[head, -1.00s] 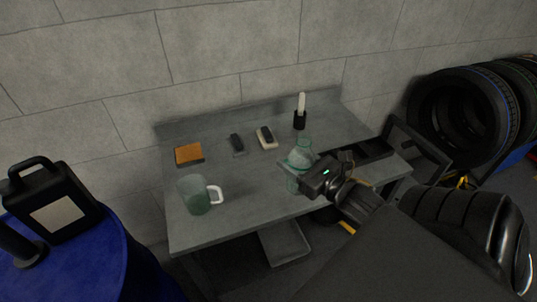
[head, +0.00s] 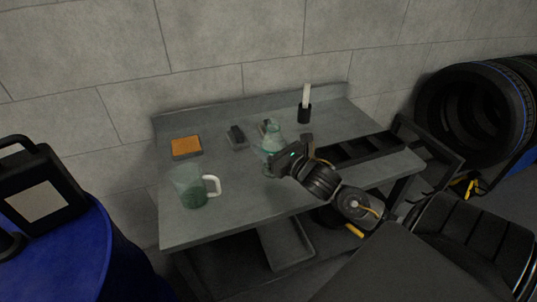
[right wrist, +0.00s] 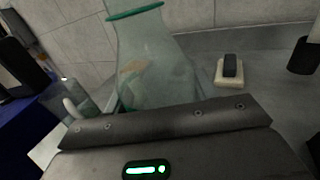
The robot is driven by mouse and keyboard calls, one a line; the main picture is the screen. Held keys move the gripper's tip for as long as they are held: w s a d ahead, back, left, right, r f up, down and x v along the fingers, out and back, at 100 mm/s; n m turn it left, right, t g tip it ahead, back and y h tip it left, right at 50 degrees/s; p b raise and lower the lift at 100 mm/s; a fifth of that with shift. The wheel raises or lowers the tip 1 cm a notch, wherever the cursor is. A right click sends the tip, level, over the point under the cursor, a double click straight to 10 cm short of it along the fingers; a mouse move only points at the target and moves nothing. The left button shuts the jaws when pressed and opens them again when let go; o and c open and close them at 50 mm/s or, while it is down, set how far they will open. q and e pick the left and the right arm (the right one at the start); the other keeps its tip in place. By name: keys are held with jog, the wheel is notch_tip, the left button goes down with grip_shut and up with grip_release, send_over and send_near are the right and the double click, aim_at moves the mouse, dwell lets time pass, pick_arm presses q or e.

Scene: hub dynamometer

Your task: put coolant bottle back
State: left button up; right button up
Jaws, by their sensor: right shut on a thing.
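The coolant bottle (head: 273,134) is a clear, greenish, flask-like bottle with a narrowing neck. It is upright, or nearly so, over the middle of the grey workbench (head: 235,212). My right gripper (head: 281,158) is shut on it from the right side. I cannot tell whether its base touches the bench top. In the right wrist view the bottle (right wrist: 150,58) rises beyond the gripper (right wrist: 165,118), with a teal ring at its neck; its lower part is hidden. My left gripper is not in view.
A clear jug (head: 188,188) with a white handle stands left on the bench. Behind are an orange-topped block (head: 186,146), a dark-topped block (head: 237,137) and a black holder (head: 304,113). A dark compartmented tray (head: 365,150) lies right. A black canister (head: 38,190) stands on a blue drum (head: 75,260).

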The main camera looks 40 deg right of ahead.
jog(key=shift+w+f, duration=0.15)
jog(key=shift+f, duration=0.05)
notch_tip(320, 180, down, 2)
jog(key=shift+w+f, duration=0.15)
jog(key=shift+f+p, duration=0.3)
jog(key=shift+f, duration=0.2)
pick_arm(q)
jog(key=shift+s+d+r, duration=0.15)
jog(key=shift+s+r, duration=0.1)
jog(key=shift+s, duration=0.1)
pick_arm(e)
jog(key=shift+f, duration=0.2)
jog(key=o, duration=1.1)
jog(key=shift+c, duration=0.2)
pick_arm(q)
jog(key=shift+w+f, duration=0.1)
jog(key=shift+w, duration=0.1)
